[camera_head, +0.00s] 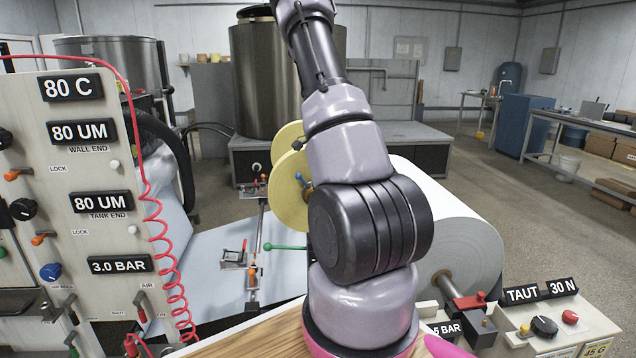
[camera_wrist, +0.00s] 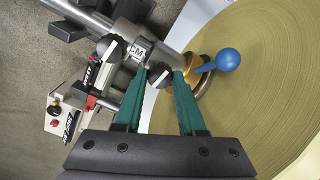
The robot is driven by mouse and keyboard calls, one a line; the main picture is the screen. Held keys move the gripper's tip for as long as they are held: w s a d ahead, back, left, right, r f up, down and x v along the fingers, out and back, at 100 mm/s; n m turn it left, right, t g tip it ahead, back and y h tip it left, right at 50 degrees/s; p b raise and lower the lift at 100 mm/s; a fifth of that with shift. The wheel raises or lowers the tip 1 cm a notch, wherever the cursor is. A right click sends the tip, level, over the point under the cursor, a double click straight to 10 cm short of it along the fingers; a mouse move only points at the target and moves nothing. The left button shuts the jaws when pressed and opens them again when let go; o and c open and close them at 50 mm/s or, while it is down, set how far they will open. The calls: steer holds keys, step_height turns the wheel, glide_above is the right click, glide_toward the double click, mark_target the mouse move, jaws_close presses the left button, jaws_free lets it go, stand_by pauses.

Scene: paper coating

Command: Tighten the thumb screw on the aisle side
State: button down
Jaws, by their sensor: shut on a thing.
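In the wrist view my gripper (camera_wrist: 163,72) has its two teal fingers closed around a dark thumb screw (camera_wrist: 162,78) on a grey metal shaft or collar. A second dark thumb screw (camera_wrist: 112,47) with a pale stripe sits farther left on the same metal part, outside the fingers. A label reading "CM" (camera_wrist: 138,52) lies between the two screws. In the head view my arm hides the gripper and both screws. I cannot tell from the frames which screw is on the aisle side.
A blue ball handle (camera_wrist: 228,60) and brass fitting (camera_wrist: 199,63) sit just right of the fingers, before a large tan disc (camera_wrist: 262,85). In the head view a white paper roll (camera_head: 465,245) is right of my arm. A labelled control panel (camera_head: 70,215) stands left.

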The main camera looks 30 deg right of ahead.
steer(key=c, duration=0.5)
jaws_free()
steer(key=shift+r, duration=0.1)
step_height(320, 180, up, 11)
